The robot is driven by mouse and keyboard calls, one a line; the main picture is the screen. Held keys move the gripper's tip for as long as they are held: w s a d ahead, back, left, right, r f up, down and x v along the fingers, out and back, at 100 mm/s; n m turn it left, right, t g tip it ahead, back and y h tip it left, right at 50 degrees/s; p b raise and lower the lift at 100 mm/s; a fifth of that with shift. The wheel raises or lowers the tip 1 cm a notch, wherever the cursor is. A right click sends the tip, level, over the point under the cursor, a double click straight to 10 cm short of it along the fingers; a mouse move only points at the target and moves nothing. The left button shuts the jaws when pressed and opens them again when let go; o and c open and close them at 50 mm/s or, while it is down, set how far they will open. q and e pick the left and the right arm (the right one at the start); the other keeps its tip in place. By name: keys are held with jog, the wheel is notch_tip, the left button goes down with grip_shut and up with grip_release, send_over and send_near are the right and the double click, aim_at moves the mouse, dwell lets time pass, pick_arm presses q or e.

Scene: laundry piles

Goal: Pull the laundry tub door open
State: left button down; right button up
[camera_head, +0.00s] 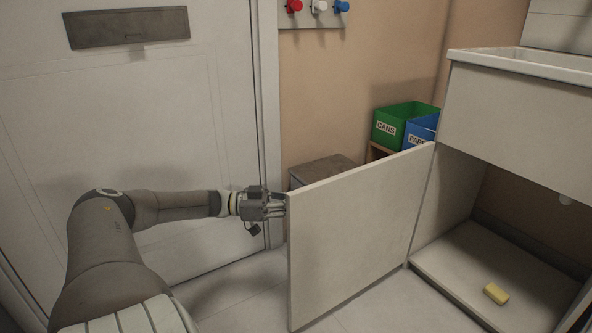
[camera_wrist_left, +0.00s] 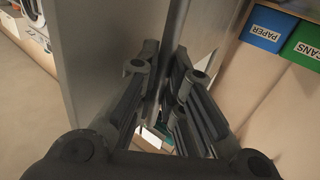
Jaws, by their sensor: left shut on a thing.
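The laundry tub door (camera_head: 357,232) is a pale flat panel. It stands swung wide out from the tub cabinet (camera_head: 520,125), hinged at the cabinet's left side. My left gripper (camera_head: 279,205) is at the door's free edge, near the upper corner. In the left wrist view the gripper fingers (camera_wrist_left: 165,95) are close together at the edge of the door (camera_wrist_left: 105,50). The exact contact is partly hidden by the fingers. My right gripper is not in these views.
Inside the open cabinet a yellow sponge (camera_head: 495,293) lies on the cabinet floor. Green (camera_head: 402,121) and blue (camera_head: 421,131) bins stand behind the door, beside a low grey-topped box (camera_head: 322,169). A white door (camera_head: 130,120) is at the left. Floor in front of the tub door is clear.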

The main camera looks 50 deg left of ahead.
pick_arm(q)
jog(key=c, duration=1.5)
grip_release()
jog(key=shift+w+d, duration=0.1)
jog(key=shift+w, duration=0.05)
jog(key=v, duration=1.2)
